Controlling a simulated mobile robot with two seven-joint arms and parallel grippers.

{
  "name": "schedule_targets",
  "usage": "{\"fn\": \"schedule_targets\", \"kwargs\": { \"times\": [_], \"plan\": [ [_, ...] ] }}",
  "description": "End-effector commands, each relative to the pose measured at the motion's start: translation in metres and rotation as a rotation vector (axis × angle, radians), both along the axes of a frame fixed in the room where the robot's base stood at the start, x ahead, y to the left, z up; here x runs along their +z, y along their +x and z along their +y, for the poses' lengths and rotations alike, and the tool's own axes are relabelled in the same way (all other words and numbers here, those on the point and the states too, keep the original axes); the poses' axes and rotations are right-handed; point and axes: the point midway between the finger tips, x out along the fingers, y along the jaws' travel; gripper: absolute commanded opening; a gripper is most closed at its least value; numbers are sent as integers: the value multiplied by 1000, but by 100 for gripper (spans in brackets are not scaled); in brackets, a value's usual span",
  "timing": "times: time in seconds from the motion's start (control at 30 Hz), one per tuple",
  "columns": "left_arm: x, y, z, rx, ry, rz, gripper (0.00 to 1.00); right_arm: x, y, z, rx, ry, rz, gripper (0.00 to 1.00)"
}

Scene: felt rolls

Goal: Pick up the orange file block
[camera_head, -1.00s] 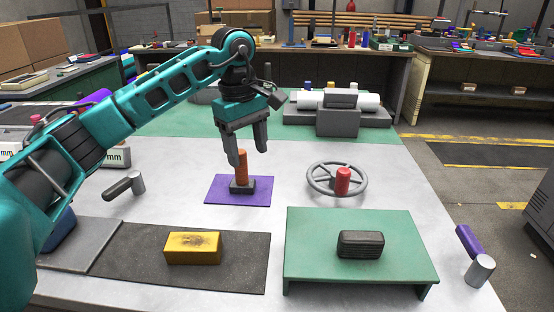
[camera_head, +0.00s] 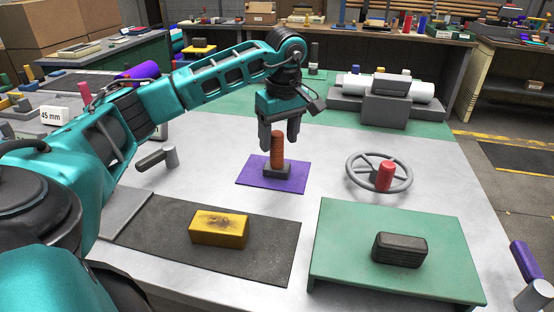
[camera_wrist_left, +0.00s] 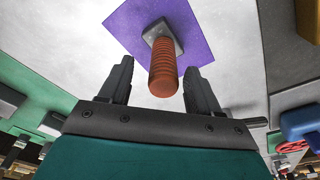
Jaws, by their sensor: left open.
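The orange file block (camera_head: 277,150) is an upright ribbed orange cylinder on a dark square base, standing on a purple mat (camera_head: 252,179). It also shows in the left wrist view (camera_wrist_left: 163,72), between and beyond the fingers. My left gripper (camera_head: 280,144) is open and points down at the block's upper part in the head view. In the left wrist view the open left gripper (camera_wrist_left: 160,85) has a finger on each side of the orange cylinder, with gaps and no visible contact. My right gripper is not in view.
A red-knobbed handwheel (camera_head: 408,184) stands to the right. A green platform (camera_head: 345,250) bearing a black block (camera_head: 400,250) is in front right. A yellow block (camera_head: 219,229) lies on a dark mat (camera_head: 160,222) in front. A grey machine with a white roll (camera_head: 425,93) stands behind.

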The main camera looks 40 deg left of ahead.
Motion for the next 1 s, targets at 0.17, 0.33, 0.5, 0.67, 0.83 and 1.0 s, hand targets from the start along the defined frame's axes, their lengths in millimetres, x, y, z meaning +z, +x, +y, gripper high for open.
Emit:
{"fn": "schedule_targets", "kwargs": {
  "times": [0.17, 0.33, 0.5, 0.67, 0.83, 1.0],
  "plan": [
    [-29, -4, 4, 0, 1, 3, 63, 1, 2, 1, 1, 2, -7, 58],
    [-40, -3, 5, 0, 0, 1, 63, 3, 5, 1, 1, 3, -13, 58],
    [-40, -3, 5, 0, 0, 1, 63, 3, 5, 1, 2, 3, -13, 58],
    [-40, -3, 5, 0, 0, 1, 50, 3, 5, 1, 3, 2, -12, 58],
    [-40, -3, 5, 0, 0, 1, 34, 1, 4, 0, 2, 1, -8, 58],
    [-40, -3, 5, 0, 0, 1, 18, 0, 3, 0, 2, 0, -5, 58]
  ]
}}
